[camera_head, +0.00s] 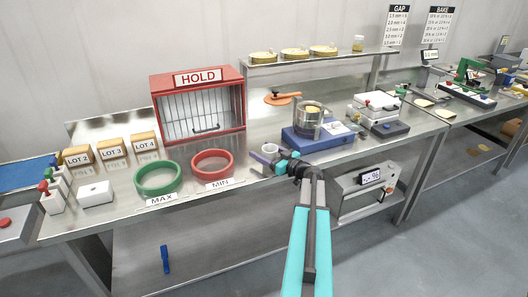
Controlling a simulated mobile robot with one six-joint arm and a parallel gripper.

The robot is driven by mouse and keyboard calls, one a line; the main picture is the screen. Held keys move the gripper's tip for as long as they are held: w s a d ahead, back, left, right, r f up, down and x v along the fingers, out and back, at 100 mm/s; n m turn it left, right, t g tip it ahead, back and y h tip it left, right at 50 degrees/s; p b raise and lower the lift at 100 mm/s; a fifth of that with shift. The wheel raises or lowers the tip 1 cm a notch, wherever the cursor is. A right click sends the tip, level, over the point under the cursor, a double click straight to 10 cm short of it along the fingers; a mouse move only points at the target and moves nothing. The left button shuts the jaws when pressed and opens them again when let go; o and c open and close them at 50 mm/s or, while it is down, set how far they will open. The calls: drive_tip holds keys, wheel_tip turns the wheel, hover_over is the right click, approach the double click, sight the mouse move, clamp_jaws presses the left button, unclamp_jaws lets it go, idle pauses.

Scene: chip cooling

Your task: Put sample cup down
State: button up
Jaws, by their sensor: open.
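A small white cup (270,149), which looks like the sample cup, stands on the steel bench just left of the blue-based device. My gripper (272,160) is at the bench's front, low beside the cup, with its jaws open. A small purple piece (258,157) shows at the gripper's left; I cannot tell what it belongs to. The gripper hides the lower front of the cup, so I cannot tell whether they touch.
A blue-based device with a metal pot (308,118) stands close on the right. A red ring (212,152) marked MIN and a green ring (158,166) marked MAX lie left. A red HOLD cage (200,78) stands behind. Clear steel shows between cage and device.

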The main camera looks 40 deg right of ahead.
sight(276, 157)
drive_tip(key=shift+r, duration=0.1)
drive_tip(key=s, duration=0.4)
drive_tip(key=s+b, duration=0.1)
drive_tip(key=s, duration=0.3)
drive_tip(key=s+b, duration=0.1)
drive_tip(key=s, duration=0.3)
drive_tip(key=shift+d, duration=0.35)
idle(0.5)
